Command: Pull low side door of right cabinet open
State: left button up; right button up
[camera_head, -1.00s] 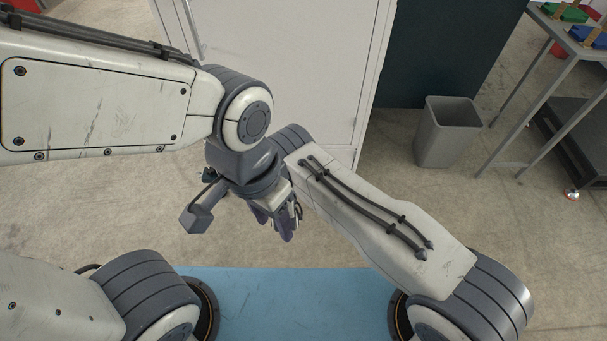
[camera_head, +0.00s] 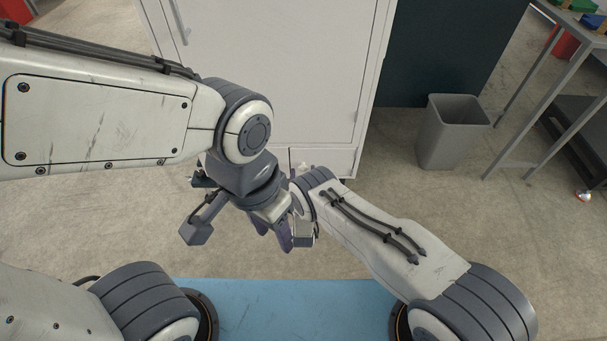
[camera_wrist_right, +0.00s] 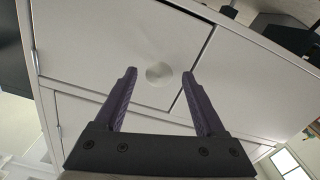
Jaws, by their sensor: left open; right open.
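The white cabinet (camera_head: 300,60) stands ahead in the head view; its lower part is partly hidden by my arms. In the right wrist view, a pale round knob (camera_wrist_right: 159,74) sits on a white panel (camera_wrist_right: 95,40) bounded by dark seams. My right gripper (camera_wrist_right: 158,71) is open, with the knob showing between its purple fingertips; I cannot tell whether they touch it. The panel looks closed. In the head view the right gripper is mostly hidden behind my left wrist. My left gripper (camera_head: 275,238) is open and points down over the floor, away from the cabinet.
A grey bin (camera_head: 452,132) stands on the floor right of the cabinet. A metal-legged table (camera_head: 545,85) is at the far right. Bare concrete floor (camera_head: 420,205) lies before the cabinet. My arms are close together near the middle.

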jog(key=shift+w+d, duration=0.1)
jog(key=shift+w, duration=0.55)
grip_shut()
dwell(1.0)
